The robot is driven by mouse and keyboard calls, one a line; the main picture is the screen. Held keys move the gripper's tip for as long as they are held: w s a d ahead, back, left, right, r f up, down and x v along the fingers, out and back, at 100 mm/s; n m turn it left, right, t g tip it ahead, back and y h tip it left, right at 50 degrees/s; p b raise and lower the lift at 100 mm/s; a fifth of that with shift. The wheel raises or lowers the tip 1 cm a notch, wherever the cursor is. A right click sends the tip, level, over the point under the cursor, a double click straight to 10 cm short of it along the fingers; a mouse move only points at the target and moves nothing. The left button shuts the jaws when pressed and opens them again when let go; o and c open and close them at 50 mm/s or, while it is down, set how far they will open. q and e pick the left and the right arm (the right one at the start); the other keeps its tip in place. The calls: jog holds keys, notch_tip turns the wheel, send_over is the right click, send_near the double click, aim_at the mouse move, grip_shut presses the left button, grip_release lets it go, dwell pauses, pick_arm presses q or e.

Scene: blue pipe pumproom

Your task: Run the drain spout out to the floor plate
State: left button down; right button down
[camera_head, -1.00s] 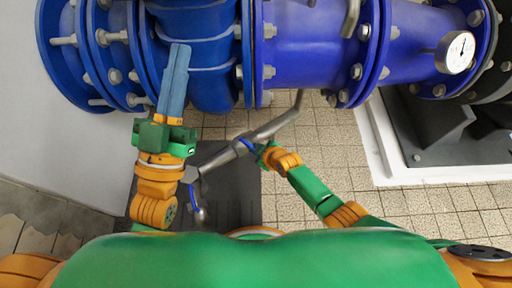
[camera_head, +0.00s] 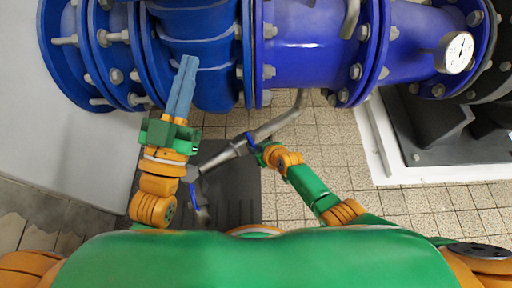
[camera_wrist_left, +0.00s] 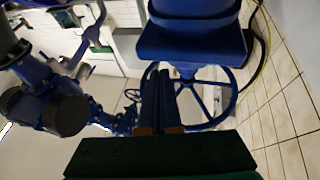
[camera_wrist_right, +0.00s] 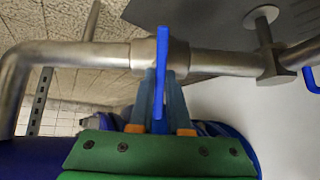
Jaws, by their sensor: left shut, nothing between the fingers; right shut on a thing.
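The drain spout (camera_head: 277,123) is a bent grey metal pipe. It comes down from under the blue piping and slants left over the floor plate (camera_head: 245,190), a dark panel on the tiles. My right gripper (camera_head: 254,148) is shut on the spout's blue tab; the right wrist view shows the blue tab (camera_wrist_right: 162,60) between the fingers, with the spout (camera_wrist_right: 98,55) just beyond them. My left gripper (camera_head: 188,60) is shut and empty, in front of the blue pipes.
A large blue flanged pipe (camera_head: 310,40) with a round gauge (camera_head: 457,52) spans the top. A white plinth edge (camera_head: 385,150) stands at right, with a dark support (camera_head: 450,140) on it. A grey wall is at left. Tiled floor (camera_head: 330,150) is open between.

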jog(key=c, duration=0.9)
grip_release()
